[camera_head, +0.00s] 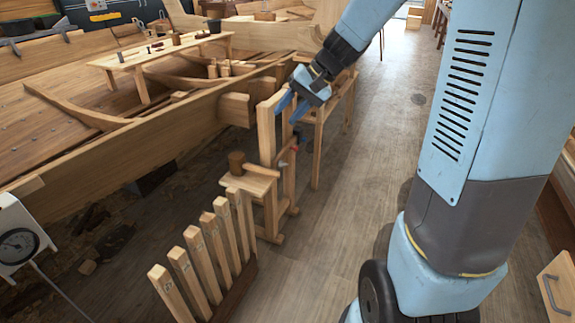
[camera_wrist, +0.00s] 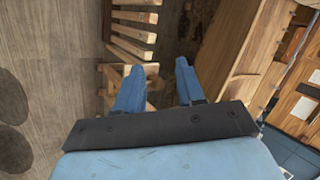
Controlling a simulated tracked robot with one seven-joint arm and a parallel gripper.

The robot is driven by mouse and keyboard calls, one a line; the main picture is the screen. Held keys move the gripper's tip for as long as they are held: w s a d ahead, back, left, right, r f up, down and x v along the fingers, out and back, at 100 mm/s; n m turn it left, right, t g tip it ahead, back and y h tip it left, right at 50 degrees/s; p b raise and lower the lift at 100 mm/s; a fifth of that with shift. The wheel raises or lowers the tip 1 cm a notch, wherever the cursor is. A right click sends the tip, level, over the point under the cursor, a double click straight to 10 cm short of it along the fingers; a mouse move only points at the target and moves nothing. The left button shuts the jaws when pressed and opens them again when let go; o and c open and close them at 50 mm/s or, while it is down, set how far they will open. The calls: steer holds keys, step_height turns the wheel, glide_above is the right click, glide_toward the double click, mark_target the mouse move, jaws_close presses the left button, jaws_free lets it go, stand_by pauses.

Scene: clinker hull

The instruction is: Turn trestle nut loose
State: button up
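The wooden trestle (camera_head: 267,130) stands upright beside the hull, with posts, crosspieces and feet on the floor. A small dark part with a red tip (camera_head: 295,149) sits on it below my gripper; I cannot tell whether this is the nut. My gripper (camera_head: 288,116) is at the top of the trestle posts, pointing down. Pale trestle wood (camera_wrist: 152,70) shows beyond the left finger. No nut can be made out in the wrist view.
The planked hull (camera_head: 120,143) runs along the left, its beam end (camera_head: 236,109) close to the trestle. A rack of upright wooden slats (camera_head: 205,255) and a small stand with a wooden mallet-like block (camera_head: 236,162) are in front.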

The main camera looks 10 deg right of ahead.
steer(key=w+d+f+m+t+y, duration=0.2)
steer(key=w+f+m+y, duration=0.1)
steer(key=w+f, duration=0.65)
steer(key=w+d+f+m+t+y, duration=0.2)
steer(key=w+f, duration=0.6)
steer(key=w, duration=0.3)
steer(key=w+d+f+m+t, duration=0.2)
steer(key=w+d+f+m, duration=0.1)
steer(key=f, duration=0.4)
steer(key=w+d+f+m+t, duration=0.2)
steer(key=w+f, duration=0.2)
steer(key=f, duration=0.3)
steer(key=m+t+h, duration=0.3)
steer(key=m, duration=0.1)
glide_toward(282, 164)
steer(key=w+a+f, duration=0.4)
steer(key=w, duration=0.4)
steer(key=shift+w+d+r, duration=0.1)
steer(key=shift+d+r, duration=0.1)
steer(key=shift+d, duration=0.05)
